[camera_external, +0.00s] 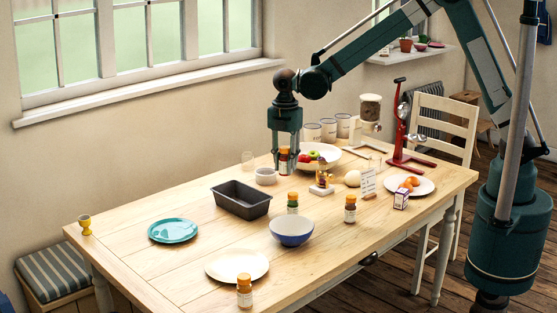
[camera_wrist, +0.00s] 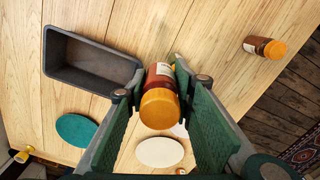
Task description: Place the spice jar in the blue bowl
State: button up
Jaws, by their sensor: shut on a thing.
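My gripper (camera_external: 285,143) points down over the back half of the table and is shut on a spice jar (camera_external: 284,164) with an orange cap. In the wrist view the jar (camera_wrist: 160,85) sits between the fingertips (camera_wrist: 161,92), its cap towards the camera. I cannot tell exactly how high it is held. The blue bowl (camera_external: 292,234), blue outside and pale inside, stands upright near the front edge, apart from my gripper. In the wrist view the bowl is mostly hidden behind the held jar.
Similar jars stand beside the bowl, one behind (camera_external: 292,203), one right (camera_external: 350,210), and one near the front plate (camera_external: 244,292). A dark loaf tin (camera_external: 240,207), fruit bowl (camera_external: 330,163) and small white dish (camera_external: 265,176) are near my gripper. A teal plate (camera_external: 173,230) lies left.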

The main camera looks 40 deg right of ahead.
jog(key=n, duration=0.1)
send_over(291, 230)
jog(key=s+a, duration=0.3)
jog(key=shift+s+a+f, duration=0.15)
jog(key=shift+f, duration=1.1)
jog(key=shift+s+a+f, duration=0.1)
jog(key=shift+f, duration=1.15)
jog(key=shift+f+b, duration=0.3)
jog(key=shift+f, duration=2.85)
jog(key=shift+f, duration=0.1)
jog(key=shift+f, duration=1.75)
jog(key=shift+f+b, duration=0.15)
jog(key=shift+b, duration=0.25)
